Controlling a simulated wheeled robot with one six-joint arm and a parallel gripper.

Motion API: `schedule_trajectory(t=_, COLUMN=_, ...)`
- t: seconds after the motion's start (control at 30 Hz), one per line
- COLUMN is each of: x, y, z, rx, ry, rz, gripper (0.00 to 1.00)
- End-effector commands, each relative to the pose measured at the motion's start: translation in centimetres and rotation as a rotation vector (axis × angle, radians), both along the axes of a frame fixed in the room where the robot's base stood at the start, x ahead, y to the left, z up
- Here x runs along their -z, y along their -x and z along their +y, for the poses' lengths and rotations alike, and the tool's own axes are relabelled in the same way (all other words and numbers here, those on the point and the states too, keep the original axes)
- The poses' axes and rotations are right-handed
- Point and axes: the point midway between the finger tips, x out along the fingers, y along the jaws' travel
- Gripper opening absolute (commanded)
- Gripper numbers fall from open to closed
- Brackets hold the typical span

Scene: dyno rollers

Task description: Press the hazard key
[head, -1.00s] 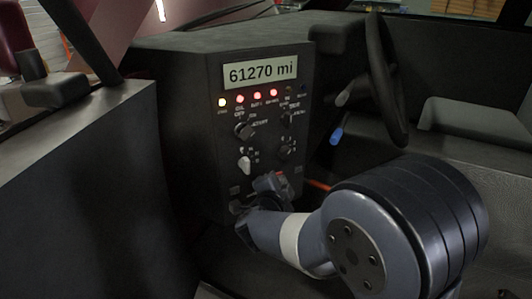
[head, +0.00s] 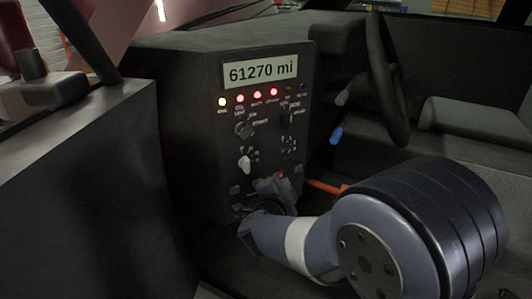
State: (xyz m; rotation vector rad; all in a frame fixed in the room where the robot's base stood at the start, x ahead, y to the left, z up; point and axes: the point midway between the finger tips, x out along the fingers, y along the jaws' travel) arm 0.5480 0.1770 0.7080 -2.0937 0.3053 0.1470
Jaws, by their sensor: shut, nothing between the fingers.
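The dark control panel (head: 210,150) stands in the middle of the head view, with a display reading 61270 mi. Small square keys sit low on its face; one dark key (head: 236,190) shows at the lower left. I cannot read its label, and I cannot tell which key is the hazard key. A small red mark (head: 280,175) shows just above my gripper. My gripper (head: 272,188) is shut and empty in front of the panel's lower right part. It hides some of the panel there, and I cannot tell whether it touches it.
A lit row of lamps (head: 257,95) sits under the display, one yellowish and several red. A white-handled knob (head: 244,165) and a dark knob (head: 243,129) stick out from the panel. A steering wheel (head: 383,80) and a blue-tipped lever (head: 336,135) are to the right.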

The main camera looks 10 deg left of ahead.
Motion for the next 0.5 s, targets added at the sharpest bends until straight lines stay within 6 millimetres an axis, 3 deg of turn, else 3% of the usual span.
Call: schedule_trajectory(t=0.5, x=0.0, y=4.1, z=-2.9, rx=-0.001, ry=0.000, rz=-0.001, gripper=0.00)
